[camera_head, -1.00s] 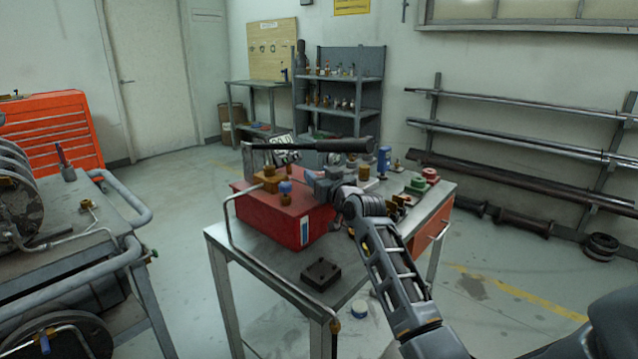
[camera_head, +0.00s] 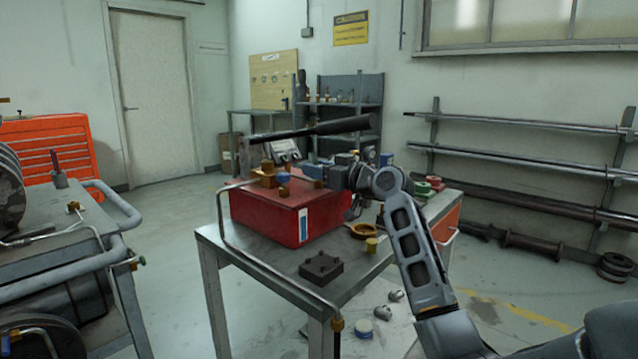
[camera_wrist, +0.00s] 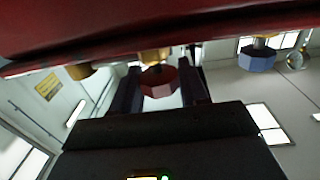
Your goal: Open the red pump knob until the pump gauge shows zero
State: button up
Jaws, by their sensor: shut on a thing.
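The red pump (camera_head: 275,218) sits on the grey workbench, with brass fittings and a blue knob (camera_head: 284,178) on top. Its long black lever (camera_head: 320,130) lies nearly level above it. In the wrist view, the red faceted knob (camera_wrist: 158,88) sits between the two dark fingers of my gripper (camera_wrist: 159,72), which is shut on it. The red pump body (camera_wrist: 150,25) fills the top of that view, and the blue knob (camera_wrist: 257,60) hangs to the right. In the head view, the red knob is hidden. A small round gauge-like disc (camera_head: 370,154) shows; no reading is legible.
A black block (camera_head: 321,269), a brass ring (camera_head: 364,230) and red and green parts (camera_head: 430,184) lie on the workbench. A cart with a curved rail (camera_head: 118,208) stands left. Small items (camera_head: 383,311) lie on the floor below. The lever spans above my gripper.

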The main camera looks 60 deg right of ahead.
dwell(0.4)
jog(key=o, duration=1)
jog(key=shift+c, duration=0.2)
jog(key=v, duration=0.7)
jog(key=shift+s, duration=0.45)
